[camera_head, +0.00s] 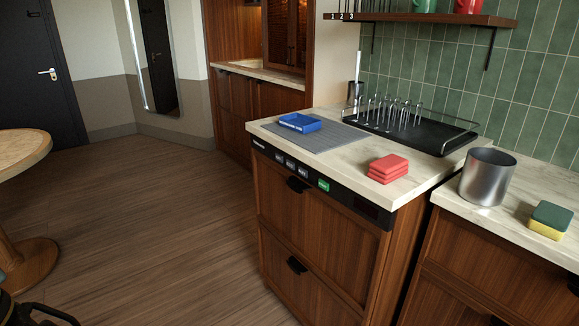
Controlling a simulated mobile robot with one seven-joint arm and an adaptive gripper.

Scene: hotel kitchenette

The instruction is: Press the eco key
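A black control strip (345,197) runs along the front of the wooden cabinet, just under the marble worktop. Several small keys (290,164) with pale labels sit in a row on its left part. To their right is a bright green key (323,185). The lettering is too small to read, so I cannot tell which one is the eco key. My gripper is not recognisable in this view; only dark curved parts show at the bottom left corner.
A metal pot (487,177) and a green-yellow sponge (550,219) stand right. Floor (150,220) before the cabinet is clear; a round table (20,150) stands left.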

